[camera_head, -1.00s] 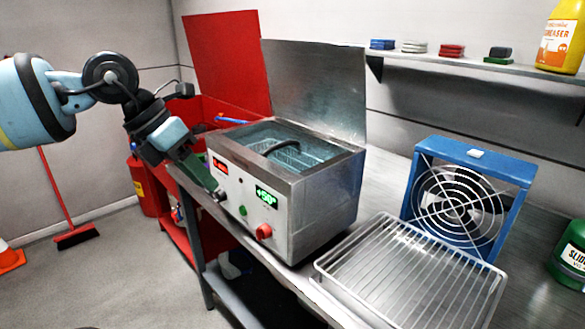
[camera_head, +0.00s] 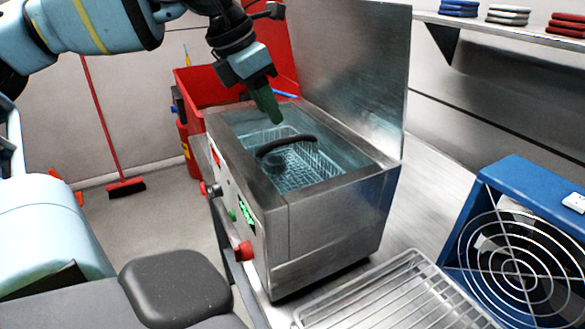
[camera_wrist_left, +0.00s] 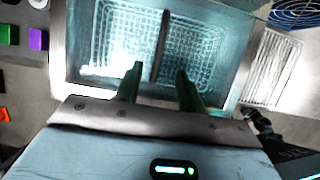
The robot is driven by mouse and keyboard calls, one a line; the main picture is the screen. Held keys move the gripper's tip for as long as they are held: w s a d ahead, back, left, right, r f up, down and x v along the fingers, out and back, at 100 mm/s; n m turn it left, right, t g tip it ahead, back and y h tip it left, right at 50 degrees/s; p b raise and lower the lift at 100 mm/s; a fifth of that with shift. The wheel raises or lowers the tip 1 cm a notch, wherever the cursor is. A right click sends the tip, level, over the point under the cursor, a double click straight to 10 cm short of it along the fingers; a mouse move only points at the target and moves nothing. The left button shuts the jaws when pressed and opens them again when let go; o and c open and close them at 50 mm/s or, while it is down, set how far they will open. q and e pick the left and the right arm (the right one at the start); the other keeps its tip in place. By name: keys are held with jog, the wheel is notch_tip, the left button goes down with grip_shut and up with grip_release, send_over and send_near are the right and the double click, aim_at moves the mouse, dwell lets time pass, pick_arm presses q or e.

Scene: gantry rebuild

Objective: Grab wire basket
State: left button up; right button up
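The wire basket (camera_head: 312,169) sits in the liquid of the open steel ultrasonic tank (camera_head: 330,211). Its dark arched handle (camera_head: 287,143) rises above the mesh. My left gripper (camera_head: 268,106) is above the far left part of the tank, pointing down, apart from the handle. In the left wrist view, its two green fingers (camera_wrist_left: 159,76) are spread with nothing between them. The basket (camera_wrist_left: 200,48) and its handle (camera_wrist_left: 162,40) lie beyond the fingertips there, the handle roughly in line with the gap. My right gripper is not in view.
The tank's raised lid (camera_head: 350,70) stands behind it. A wire rack (camera_head: 395,298) and a blue fan (camera_head: 530,235) are on the bench to the right. A red bin (camera_head: 205,88) is behind left. A shelf (camera_head: 480,24) runs along the back wall.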

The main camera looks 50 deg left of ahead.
pick_arm(q)
jog(key=shift+w+x, duration=0.15)
jog(key=shift+x, duration=1.8)
jog(key=shift+w+x, duration=0.15)
jog(key=shift+x, duration=1.8)
jog(key=shift+r, duration=0.2)
grip_shut()
